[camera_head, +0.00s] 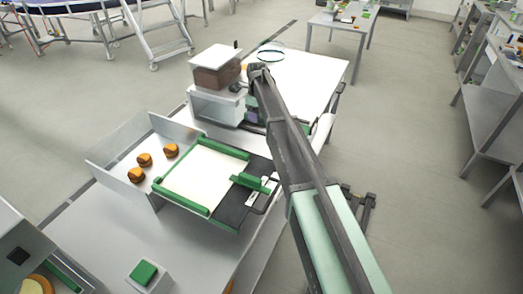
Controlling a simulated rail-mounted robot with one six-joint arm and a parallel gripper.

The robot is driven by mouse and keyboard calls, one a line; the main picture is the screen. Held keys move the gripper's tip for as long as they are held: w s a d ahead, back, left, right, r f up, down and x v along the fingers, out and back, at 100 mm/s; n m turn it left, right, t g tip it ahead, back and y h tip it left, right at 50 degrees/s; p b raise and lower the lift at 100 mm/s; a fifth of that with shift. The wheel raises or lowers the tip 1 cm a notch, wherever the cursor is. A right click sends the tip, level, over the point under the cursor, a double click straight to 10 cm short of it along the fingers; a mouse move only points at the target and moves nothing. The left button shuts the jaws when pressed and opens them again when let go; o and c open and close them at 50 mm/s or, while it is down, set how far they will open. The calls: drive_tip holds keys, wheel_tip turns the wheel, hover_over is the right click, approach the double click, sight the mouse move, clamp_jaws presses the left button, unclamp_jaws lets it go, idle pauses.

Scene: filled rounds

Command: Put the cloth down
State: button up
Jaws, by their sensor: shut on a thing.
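My arm reaches away from the camera to the far part of the bench and bends down there. My gripper (250,107) is small and partly hidden behind my own arm, beside the grey box-shaped stand. It is shut on what looks like the cloth (252,116), a small bluish-purple patch low at the jaws. Most of the cloth is hidden, and I cannot tell whether it touches the bench top.
A brown block with a white top (215,68) sits on a grey stand (216,104) left of my gripper. Nearer is a white sheet (204,178) between green rails, with several orange-brown rounds (144,160) to its left. The far white bench top (305,80) is mostly clear around a clear ring-shaped dish (271,51).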

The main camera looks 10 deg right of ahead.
sight(258, 153)
wheel_tip(258, 153, down, 20)
drive_tip(key=b, duration=1.8)
drive_tip(key=shift+w+r, duration=0.1)
drive_tip(key=shift+d+r, duration=0.1)
drive_tip(key=shift+r, duration=0.25)
drive_tip(key=shift+f, duration=0.25)
drive_tip(key=o, duration=0.9)
drive_tip(key=shift+r, duration=0.1)
drive_tip(key=shift+c, duration=0.2)
wheel_tip(258, 153, up, 12)
drive_tip(key=p, duration=1.2)
drive_tip(key=shift+r, duration=0.15)
